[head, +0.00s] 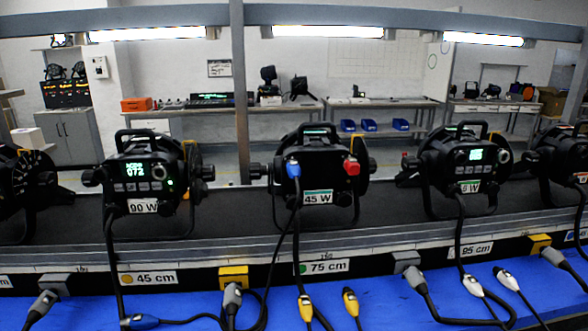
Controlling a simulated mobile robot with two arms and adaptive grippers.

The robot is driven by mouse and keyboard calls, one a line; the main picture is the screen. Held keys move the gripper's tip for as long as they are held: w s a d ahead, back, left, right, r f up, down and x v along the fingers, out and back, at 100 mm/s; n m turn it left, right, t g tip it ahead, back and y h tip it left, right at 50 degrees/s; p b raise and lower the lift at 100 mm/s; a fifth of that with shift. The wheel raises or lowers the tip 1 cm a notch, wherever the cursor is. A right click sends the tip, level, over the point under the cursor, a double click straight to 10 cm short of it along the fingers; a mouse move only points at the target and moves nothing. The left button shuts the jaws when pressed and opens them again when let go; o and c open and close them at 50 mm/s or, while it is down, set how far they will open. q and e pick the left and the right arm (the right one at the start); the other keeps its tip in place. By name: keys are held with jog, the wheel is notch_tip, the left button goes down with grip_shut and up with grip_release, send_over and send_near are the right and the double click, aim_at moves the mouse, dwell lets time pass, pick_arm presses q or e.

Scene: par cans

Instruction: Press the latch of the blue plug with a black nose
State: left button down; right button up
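A blue plug (293,169) sits upright at the left socket on the front of the middle lamp, above the 45 W label; a black cable hangs from it. Its nose is hidden in or against the lamp, and its latch is too small to make out. Neither of my grippers is in view.
A red part (351,167) sits on the middle lamp's right. Lamps labelled 90 W (143,206) and 5 W (468,187) stand either side on the dark belt (250,208). Yellow, grey and white plugs with looping cables crowd the blue surface (185,300). A grey post (240,90) rises behind.

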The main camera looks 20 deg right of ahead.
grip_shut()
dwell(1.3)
